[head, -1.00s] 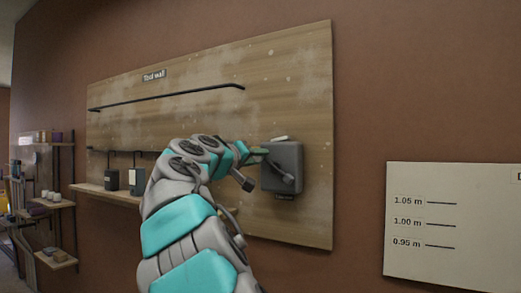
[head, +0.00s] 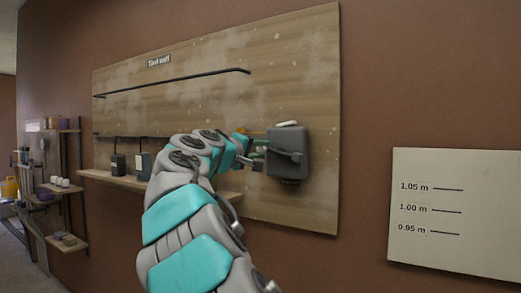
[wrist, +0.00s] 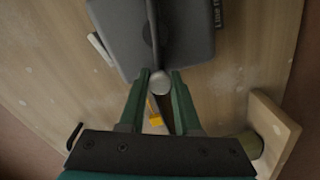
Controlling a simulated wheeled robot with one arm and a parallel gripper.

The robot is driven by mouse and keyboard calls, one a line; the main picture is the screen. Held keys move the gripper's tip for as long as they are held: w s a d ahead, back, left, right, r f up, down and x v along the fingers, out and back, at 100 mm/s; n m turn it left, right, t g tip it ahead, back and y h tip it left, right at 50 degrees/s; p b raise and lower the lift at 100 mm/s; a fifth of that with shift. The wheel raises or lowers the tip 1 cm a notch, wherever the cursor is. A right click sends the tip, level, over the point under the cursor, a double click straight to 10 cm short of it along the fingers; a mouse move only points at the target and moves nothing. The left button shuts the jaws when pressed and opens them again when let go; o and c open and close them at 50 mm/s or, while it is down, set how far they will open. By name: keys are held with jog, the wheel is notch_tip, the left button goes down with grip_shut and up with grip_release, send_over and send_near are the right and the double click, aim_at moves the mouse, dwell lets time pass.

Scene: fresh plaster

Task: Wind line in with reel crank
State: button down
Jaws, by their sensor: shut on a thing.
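The grey line reel (head: 288,170) is a box mounted on the wooden tool wall, with a dark crank arm (head: 283,153) across its front. In the wrist view, the reel (wrist: 190,40) fills the top, with the crank arm (wrist: 155,30) running down to a round pale knob (wrist: 160,82). My gripper (wrist: 160,85) has its two green fingers on either side of that knob and is shut on it. In the head view, my gripper (head: 258,157) is at the reel's left side, partly hidden by my arm.
A small yellow-orange piece (wrist: 155,120) shows between the fingers, beyond them. The tool wall (head: 310,75) carries a black rail (head: 175,82) and a wooden shelf (head: 110,178) with dark boxes. A height-mark panel (head: 460,215) hangs at right. Shelving (head: 55,185) stands far left.

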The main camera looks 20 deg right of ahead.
jog(key=c, duration=0.6)
grip_release()
jog(key=b+v, duration=0.1)
jog(key=v, duration=0.6)
jog(key=shift+s+a, duration=0.25)
jog(key=shift+a, duration=0.1)
